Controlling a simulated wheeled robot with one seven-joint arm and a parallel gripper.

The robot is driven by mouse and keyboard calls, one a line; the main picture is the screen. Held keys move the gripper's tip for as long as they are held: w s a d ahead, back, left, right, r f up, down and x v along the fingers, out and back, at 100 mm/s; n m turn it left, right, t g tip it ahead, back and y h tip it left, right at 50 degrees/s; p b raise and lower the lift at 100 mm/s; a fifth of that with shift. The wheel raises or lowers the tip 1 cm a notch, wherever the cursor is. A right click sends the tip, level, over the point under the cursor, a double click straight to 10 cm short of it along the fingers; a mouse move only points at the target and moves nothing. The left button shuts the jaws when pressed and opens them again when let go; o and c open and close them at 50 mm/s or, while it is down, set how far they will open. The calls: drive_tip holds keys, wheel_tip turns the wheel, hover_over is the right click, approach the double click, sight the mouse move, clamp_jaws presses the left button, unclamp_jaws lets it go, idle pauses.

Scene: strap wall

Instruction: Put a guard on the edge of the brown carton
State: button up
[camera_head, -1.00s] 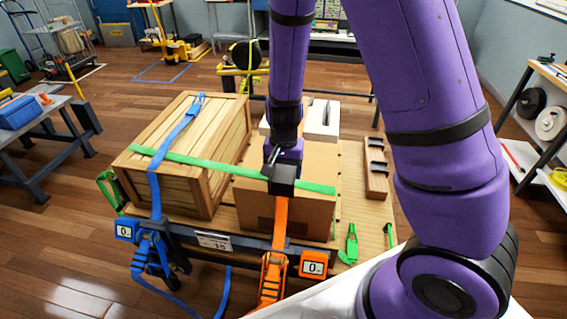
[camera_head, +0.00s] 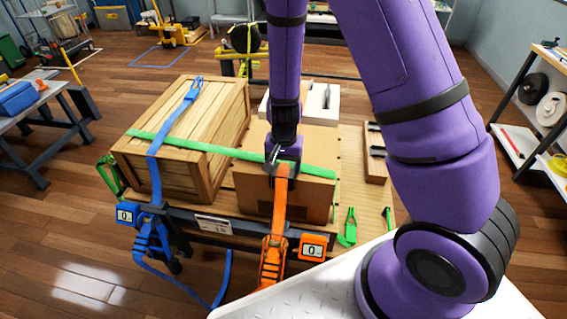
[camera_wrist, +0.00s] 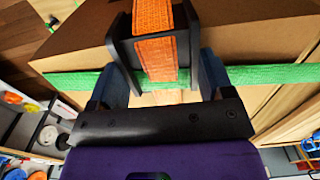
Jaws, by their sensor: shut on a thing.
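The brown carton (camera_head: 255,195) stands on the pallet, right of the wooden crate. An orange strap (camera_head: 281,210) rises up its front to the top edge, where my gripper (camera_head: 284,172) is. In the wrist view, my gripper (camera_wrist: 160,85) is shut on a black guard (camera_wrist: 127,50), one finger on each side. The orange strap (camera_wrist: 153,45) runs between the guard's two side walls. The guard is close to the carton (camera_wrist: 85,35); whether it is fully seated on the edge cannot be told. A green strap (camera_head: 235,153) crosses behind the gripper.
The wooden crate (camera_head: 200,150) carries a blue strap (camera_head: 155,175). Orange (camera_head: 312,246) and blue (camera_head: 126,214) display boxes hang at the front. A wooden rack (camera_head: 375,165) with black pieces lies right of the carton. Green tools (camera_head: 348,228) lie at the front right.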

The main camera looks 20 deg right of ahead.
drive_tip(key=o, duration=0.9)
drive_tip(key=shift+o, duration=0.2)
wheel_tip(320, 180, up, 11)
drive_tip(key=s+d+r+n+t+y, duration=0.15)
drive_tip(key=s+r, duration=0.25)
drive_tip(key=r, duration=0.5)
drive_tip(key=s+d+r+n+t, duration=0.15)
drive_tip(key=s+r, duration=0.25)
drive_tip(key=r, duration=0.4)
drive_tip(key=s+d+r+n+t+h, duration=0.1)
drive_tip(key=s+d+r+n+t, duration=0.1)
drive_tip(key=s+r, duration=0.7)
drive_tip(key=shift+s+d+r+n, duration=0.4)
drive_tip(key=shift+s+d+n, duration=0.45)
drive_tip(key=shift+s, duration=1.4)
drive_tip(key=shift+h, duration=0.25)
